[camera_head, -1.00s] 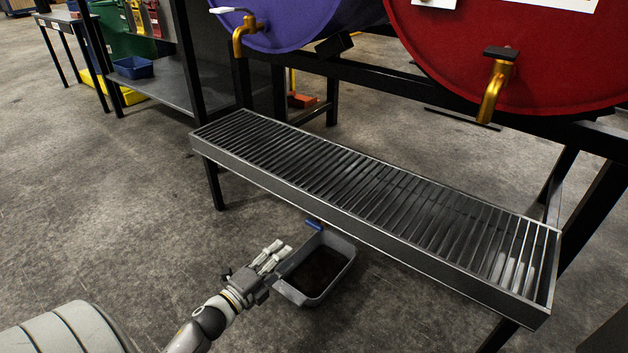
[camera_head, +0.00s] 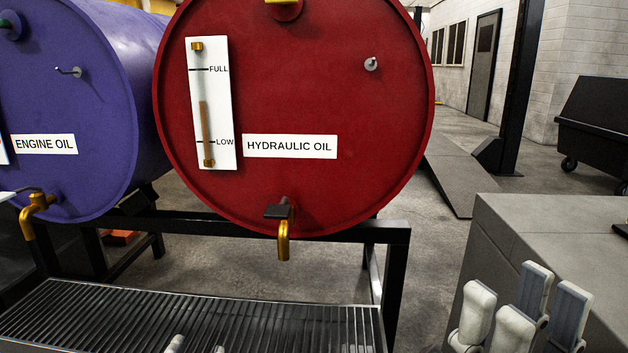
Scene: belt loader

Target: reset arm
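My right gripper (camera_head: 523,310) stands at the lower right in the head view, fingers pointing up. Its pale fingers are spread with a gap between them and nothing in the gap, in front of a grey box-like surface. Only pale tips of my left gripper (camera_head: 196,347) show at the bottom edge, over the grated drip tray (camera_head: 240,318). The rest of it is cut off, so its opening and anything it holds are hidden.
A red hydraulic oil drum (camera_head: 330,90) with a brass tap (camera_head: 283,240) and a purple engine oil drum (camera_head: 70,105) rest on a black frame (camera_head: 395,275). A grey block (camera_head: 560,225) is at right. A dark wheeled bin (camera_head: 600,125) stands behind. Open floor lies between.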

